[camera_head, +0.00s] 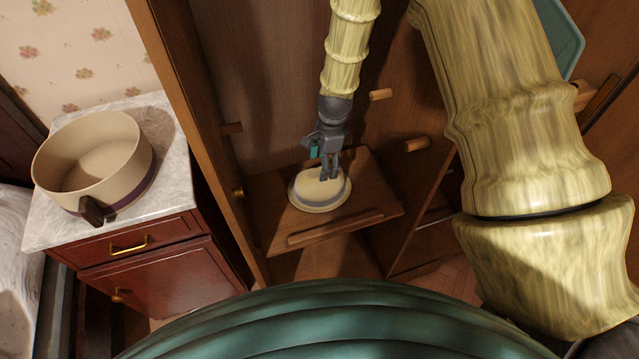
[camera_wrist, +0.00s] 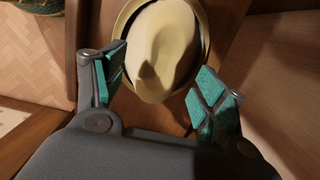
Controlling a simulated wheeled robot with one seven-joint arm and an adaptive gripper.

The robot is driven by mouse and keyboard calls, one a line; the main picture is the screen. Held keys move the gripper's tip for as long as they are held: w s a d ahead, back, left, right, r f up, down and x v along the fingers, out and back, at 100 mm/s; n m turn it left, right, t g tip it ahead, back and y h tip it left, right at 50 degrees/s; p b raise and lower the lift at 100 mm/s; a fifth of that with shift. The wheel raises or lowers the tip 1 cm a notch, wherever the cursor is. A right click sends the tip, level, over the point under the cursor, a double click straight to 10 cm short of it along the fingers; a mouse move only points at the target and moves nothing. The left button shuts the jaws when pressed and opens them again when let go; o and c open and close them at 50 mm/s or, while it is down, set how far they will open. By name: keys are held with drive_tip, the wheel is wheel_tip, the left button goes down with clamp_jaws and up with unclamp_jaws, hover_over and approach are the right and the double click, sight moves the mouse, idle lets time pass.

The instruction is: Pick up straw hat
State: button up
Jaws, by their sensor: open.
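The straw hat (camera_head: 318,192) is cream with a grey band and lies crown up on a wooden shelf (camera_head: 375,207) inside an open wardrobe. My gripper (camera_head: 328,172) is directly over the hat, pointing down, with its fingertips at or very near the crown. I cannot tell whether they touch it. In the wrist view the hat (camera_wrist: 164,50) lies ahead, and its crown is partly between the two teal-padded fingers of my gripper (camera_wrist: 160,92). The fingers are spread apart and hold nothing. Part of the brim is cut off or hidden there.
Wooden pegs (camera_head: 416,143) stick out near the shelf, right of my gripper. The wardrobe side panel (camera_head: 205,110) stands at the left. A marble-topped nightstand (camera_head: 180,190) with a large beige pan (camera_head: 90,160) is further left.

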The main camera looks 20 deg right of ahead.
sight(306, 191)
drive_tip(key=f, duration=0.1)
drive_tip(key=a+f+p, duration=0.1)
drive_tip(key=f, duration=0.1)
drive_tip(key=shift+w+f, duration=0.1)
drive_tip(key=shift+f, duration=0.75)
drive_tip(key=shift+f, duration=0.2)
idle(0.3)
drive_tip(key=c, duration=1.4)
